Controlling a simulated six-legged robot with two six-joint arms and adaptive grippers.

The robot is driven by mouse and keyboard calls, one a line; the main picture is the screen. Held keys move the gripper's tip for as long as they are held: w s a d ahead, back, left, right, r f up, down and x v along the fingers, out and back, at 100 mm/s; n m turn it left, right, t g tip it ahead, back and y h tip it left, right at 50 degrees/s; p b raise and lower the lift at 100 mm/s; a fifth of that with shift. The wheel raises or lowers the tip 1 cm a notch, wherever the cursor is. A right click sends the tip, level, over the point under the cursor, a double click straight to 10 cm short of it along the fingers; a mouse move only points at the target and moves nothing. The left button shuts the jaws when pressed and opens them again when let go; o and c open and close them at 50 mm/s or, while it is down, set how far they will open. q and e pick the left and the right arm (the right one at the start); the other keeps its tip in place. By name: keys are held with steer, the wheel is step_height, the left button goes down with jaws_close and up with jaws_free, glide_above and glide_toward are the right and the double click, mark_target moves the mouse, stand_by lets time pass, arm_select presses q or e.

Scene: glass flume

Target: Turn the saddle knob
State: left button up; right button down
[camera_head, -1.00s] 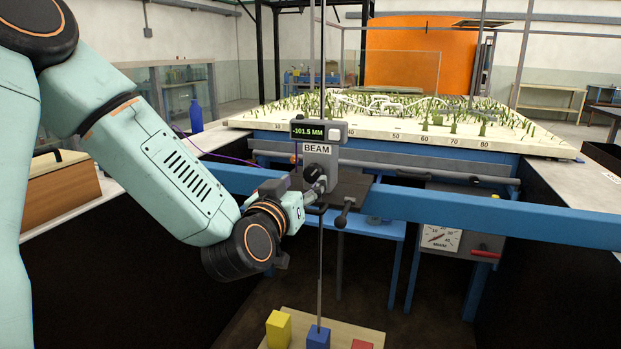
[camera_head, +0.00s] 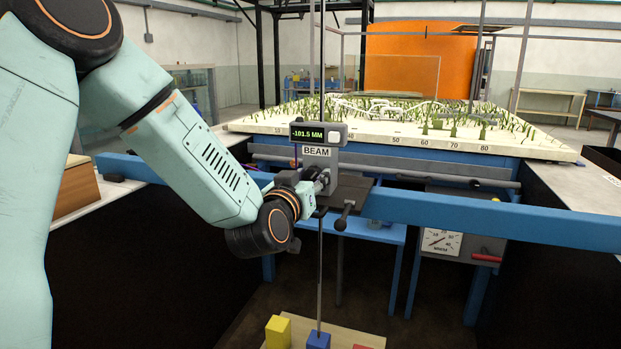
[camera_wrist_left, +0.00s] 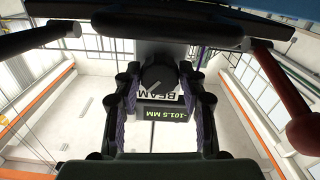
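The saddle (camera_head: 318,160) is a grey block labelled BEAM with a display (camera_head: 315,134) reading -101.5 MM. It sits on the blue beam (camera_head: 450,212). My left gripper (camera_head: 320,182) is at the saddle's front face and hides most of the knob in the head view. In the left wrist view the dark round saddle knob (camera_wrist_left: 157,78) lies between the two fingertips of my left gripper (camera_wrist_left: 160,84). The fingers stand apart, one on each side, with narrow gaps seeming to show beside the knob. My right gripper is out of view.
A black ball-ended lever (camera_head: 343,214) sticks out below the saddle. A thin vertical rod (camera_head: 320,270) runs down to a blue block (camera_head: 318,340) beside a yellow block (camera_head: 278,331). A dial box (camera_head: 441,241) hangs right. The planted model bed (camera_head: 400,130) lies behind.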

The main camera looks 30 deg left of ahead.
arm_select(q)
steer(key=c, duration=0.7)
steer(key=shift+p, duration=0.45)
steer(key=o, duration=1.2)
steer(key=shift+s, duration=0.1)
steer(key=v, duration=0.7)
steer(key=shift+s, duration=0.15)
